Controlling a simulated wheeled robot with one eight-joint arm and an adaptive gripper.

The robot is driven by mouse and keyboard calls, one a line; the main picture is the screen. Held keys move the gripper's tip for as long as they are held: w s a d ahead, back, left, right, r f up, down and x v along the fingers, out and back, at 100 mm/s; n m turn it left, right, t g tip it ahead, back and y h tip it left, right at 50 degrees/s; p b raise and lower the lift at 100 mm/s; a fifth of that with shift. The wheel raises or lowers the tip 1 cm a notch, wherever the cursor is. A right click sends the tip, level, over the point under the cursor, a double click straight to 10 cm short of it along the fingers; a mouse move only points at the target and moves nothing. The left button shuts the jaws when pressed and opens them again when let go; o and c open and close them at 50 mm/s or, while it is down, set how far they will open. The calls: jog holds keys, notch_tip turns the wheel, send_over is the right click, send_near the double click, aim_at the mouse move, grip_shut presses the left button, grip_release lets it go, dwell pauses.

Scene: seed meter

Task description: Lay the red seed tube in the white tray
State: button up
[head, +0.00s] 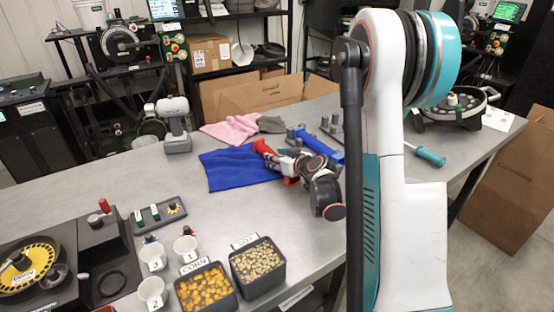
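My gripper (283,163) is low over the table at the edge of the blue cloth, left of my large upright arm link. Red parts show at its end: a red piece (264,148) that looks like the red seed tube lies at the fingertips over the cloth, and a smaller red bit shows just below the gripper. At this size I cannot tell whether the fingers are closed on the red piece or only beside it. I see no white tray for certain; my arm hides part of the table.
The blue cloth (224,171) and a pink cloth (231,129) lie mid-table. A grey-white handheld tool (174,124) stands to their left. Tubs of corn (234,306) and soy (281,283), white cups (152,257) and a seed meter (28,270) fill the front left. A teal-handled screwdriver (430,156) lies right.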

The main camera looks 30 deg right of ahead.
jog(key=o, duration=1.1)
jog(key=shift+f, duration=0.1)
